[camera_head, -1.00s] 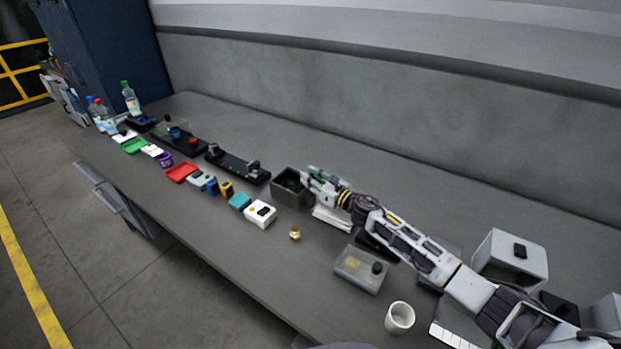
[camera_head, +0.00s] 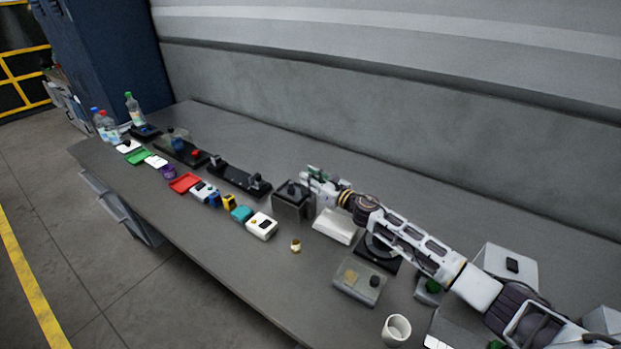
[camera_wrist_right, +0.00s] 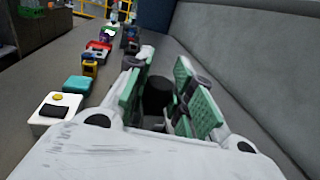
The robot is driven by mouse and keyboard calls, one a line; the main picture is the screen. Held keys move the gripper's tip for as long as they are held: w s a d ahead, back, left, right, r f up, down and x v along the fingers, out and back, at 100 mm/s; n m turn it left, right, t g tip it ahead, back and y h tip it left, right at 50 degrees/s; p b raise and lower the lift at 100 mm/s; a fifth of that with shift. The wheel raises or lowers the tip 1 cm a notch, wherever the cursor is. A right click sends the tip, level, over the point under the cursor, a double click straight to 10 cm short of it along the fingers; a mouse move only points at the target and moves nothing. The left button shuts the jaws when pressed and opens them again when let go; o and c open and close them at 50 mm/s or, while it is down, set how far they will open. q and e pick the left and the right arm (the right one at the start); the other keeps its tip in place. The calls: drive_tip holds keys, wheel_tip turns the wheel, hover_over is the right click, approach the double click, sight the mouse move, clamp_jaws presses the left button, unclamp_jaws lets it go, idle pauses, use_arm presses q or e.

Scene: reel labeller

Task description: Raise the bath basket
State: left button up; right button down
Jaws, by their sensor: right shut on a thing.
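A dark grey open-topped box (camera_head: 289,208), which looks like the bath, stands mid-table in the head view. A dark piece with a black knob shows at its top; I cannot tell how much of this is the basket (camera_head: 291,189). My right gripper (camera_head: 308,176) is at the upper right of the box, above the table. In the right wrist view its green-padded fingers (camera_wrist_right: 160,98) are shut around a dark round part, probably the basket's handle (camera_wrist_right: 157,92). The rest of the basket is hidden there. My left gripper is not in view.
A white block (camera_head: 335,226) and a black round device (camera_head: 379,250) lie right of the box. A black rail fixture (camera_head: 238,180) lies to its left. A white box with buttons (camera_head: 261,226), a brass piece (camera_head: 295,246) and a white cup (camera_head: 396,330) are nearer the front edge.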

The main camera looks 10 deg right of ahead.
drive_tip(key=shift+w+r, duration=0.1)
drive_tip(key=shift+r, duration=0.3)
drive_tip(key=c, duration=1.6)
unclamp_jaws()
drive_tip(key=o, duration=0.4)
drive_tip(key=shift+f, duration=0.1)
drive_tip(key=shift+s+f, duration=0.1)
drive_tip(key=shift+s, duration=0.1)
drive_tip(key=v, duration=1.2)
drive_tip(key=shift+w, duration=0.1)
